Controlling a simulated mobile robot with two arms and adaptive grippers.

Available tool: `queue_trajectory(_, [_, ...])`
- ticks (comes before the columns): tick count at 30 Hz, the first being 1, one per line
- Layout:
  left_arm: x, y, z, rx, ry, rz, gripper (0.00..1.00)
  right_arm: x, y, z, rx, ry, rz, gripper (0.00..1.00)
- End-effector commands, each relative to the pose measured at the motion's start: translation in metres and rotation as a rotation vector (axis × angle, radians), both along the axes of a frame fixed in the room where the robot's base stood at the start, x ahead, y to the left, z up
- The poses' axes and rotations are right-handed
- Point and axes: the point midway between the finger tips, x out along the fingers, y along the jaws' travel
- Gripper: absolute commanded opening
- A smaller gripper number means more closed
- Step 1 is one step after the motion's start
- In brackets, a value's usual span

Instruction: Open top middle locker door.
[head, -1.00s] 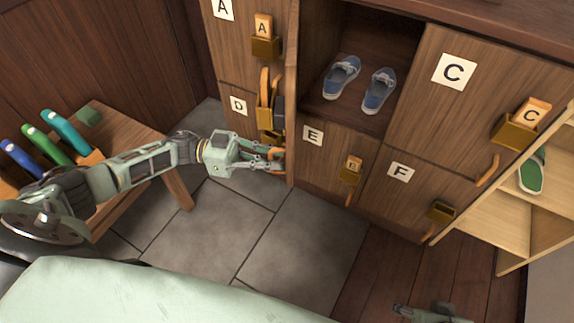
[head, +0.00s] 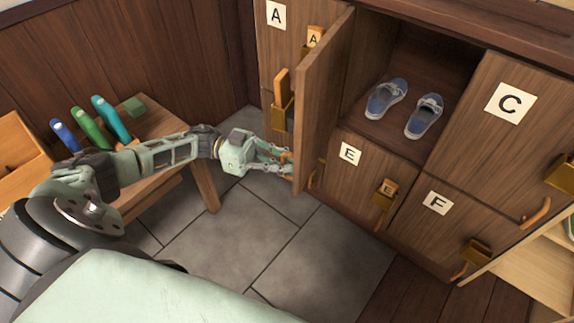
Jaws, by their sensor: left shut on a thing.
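The top middle locker door (head: 318,105) stands wide open, hinged on its left side and sticking out toward me. Its inner face shows, and its outer face is mostly hidden. A wooden and brass lock piece (head: 283,100) shows just left of its edge. The opened compartment (head: 430,60) holds a pair of blue shoes (head: 403,108). My left gripper (head: 284,162) is at the lower free edge of the door, on its outer side, shut on the orange handle, which is partly hidden by fingers and door. My right gripper is not in view.
Closed doors E (head: 352,180), F (head: 437,225) and C (head: 510,120) surround the opening. Door A (head: 275,40) is at the left, partly covered by the open door. A wooden bench (head: 205,185) with colored slippers stands at the left. The grey tile floor (head: 240,235) is clear.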

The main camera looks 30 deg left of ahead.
Motion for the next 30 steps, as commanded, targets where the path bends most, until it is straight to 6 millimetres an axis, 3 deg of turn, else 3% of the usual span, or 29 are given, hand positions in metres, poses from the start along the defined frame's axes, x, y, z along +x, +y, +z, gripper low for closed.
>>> queue_trajectory(5, [-0.0027,-0.0011,-0.0018,-0.001,0.007,-0.007,0.00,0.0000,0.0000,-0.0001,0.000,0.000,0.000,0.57])
queue_trajectory(6, [-0.0028,-0.0011,-0.0017,-0.001,0.007,-0.007,0.10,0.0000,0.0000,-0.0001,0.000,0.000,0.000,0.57])
queue_trajectory(12, [-0.0017,-0.0009,-0.0015,0.000,0.005,-0.004,0.28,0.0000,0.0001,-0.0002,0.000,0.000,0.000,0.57])
queue_trajectory(30, [-0.0004,0.0079,-0.0009,0.003,0.003,0.005,0.28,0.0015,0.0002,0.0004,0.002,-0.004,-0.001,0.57])
